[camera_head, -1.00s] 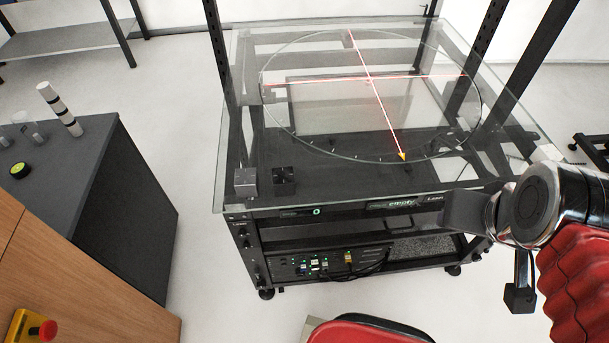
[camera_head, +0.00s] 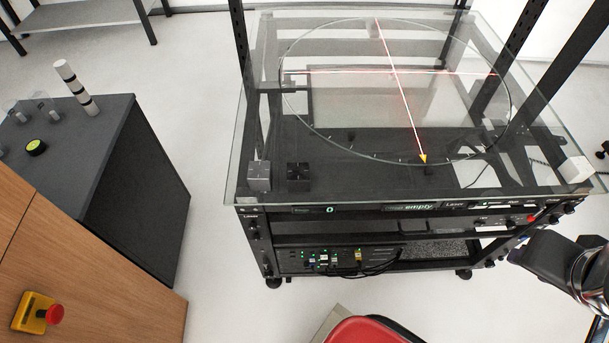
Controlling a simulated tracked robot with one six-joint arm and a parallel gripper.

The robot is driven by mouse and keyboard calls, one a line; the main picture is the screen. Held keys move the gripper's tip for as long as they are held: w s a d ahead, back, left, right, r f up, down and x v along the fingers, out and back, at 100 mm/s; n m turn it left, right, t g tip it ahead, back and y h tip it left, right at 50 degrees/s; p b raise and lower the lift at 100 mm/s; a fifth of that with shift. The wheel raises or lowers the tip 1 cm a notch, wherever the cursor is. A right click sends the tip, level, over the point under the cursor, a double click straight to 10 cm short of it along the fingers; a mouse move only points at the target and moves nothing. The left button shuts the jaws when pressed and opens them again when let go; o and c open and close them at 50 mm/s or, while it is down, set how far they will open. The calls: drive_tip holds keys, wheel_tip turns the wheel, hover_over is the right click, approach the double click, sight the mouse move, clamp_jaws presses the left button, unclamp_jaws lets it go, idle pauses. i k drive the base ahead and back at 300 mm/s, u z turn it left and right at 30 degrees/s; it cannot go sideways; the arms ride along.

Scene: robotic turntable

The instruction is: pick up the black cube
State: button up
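The black cube (camera_head: 298,176) sits on the glass tabletop (camera_head: 390,187), near its front left edge. A grey cube (camera_head: 259,176) stands close to its left. A white cube (camera_head: 576,169) stands at the front right corner of the glass. The dark end of my arm, seemingly my gripper (camera_head: 540,256), is at the lower right, in front of the table and well away from the black cube. Its fingers cannot be made out. Nothing is seen held in it.
A circle with red laser lines (camera_head: 405,100) marks the turntable. Dark upright posts (camera_head: 510,60) frame the table. A dark cabinet (camera_head: 130,190) stands at left with a striped post (camera_head: 76,88). A red-topped seat (camera_head: 370,331) is at the bottom. Floor between cabinet and table is clear.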

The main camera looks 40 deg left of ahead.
sight(298, 173)
drive_tip(key=z, duration=0.05)
drive_tip(key=k, duration=1.55)
drive_tip(key=u, duration=1.75)
drive_tip(key=i, duration=0.95)
drive_tip(key=u, duration=0.1)
